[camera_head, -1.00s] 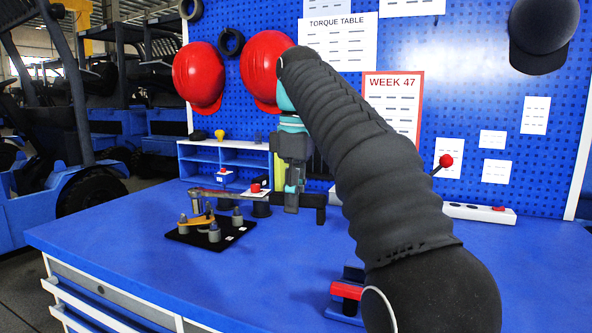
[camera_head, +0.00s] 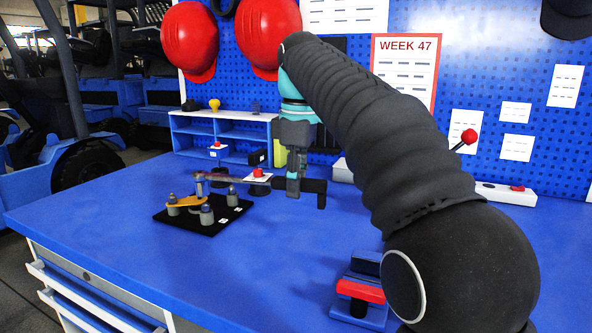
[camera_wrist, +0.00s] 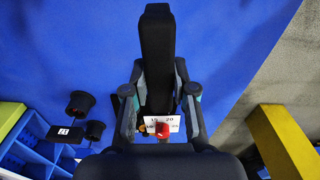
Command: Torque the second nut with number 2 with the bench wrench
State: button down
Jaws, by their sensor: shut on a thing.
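My gripper (camera_head: 293,188) is shut on the bench wrench. Its dark handle (camera_wrist: 157,55) runs out between the fingers in the wrist view, and its black end (camera_head: 316,190) sticks out right of my gripper in the head view. The wrench's thin bar reaches left to a grey upright socket (camera_head: 198,186) over a black fixture plate (camera_head: 222,221). The plate carries several grey nut posts (camera_head: 207,214) and a yellow-orange arm (camera_head: 183,201). A white scale card with a red knob (camera_wrist: 163,136) shows between the fingers. Which post is number 2 cannot be read. The socket's seating is unclear.
A white-and-blue shelf (camera_head: 225,132) stands behind the fixture. A red-topped block (camera_head: 360,292) sits near the front of the blue bench (camera_head: 270,270). A white box with a red button (camera_head: 508,192) lies at right. The bench front is mostly clear.

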jog(key=shift+f, duration=0.15)
dwell(0.4)
jog(key=shift+s+d, duration=0.15)
jog(key=shift+d, duration=0.05)
dwell(0.3)
jog(key=shift+f+b, duration=1.1)
jog(key=shift+f, duration=0.8)
dwell(1.8)
dwell(0.5)
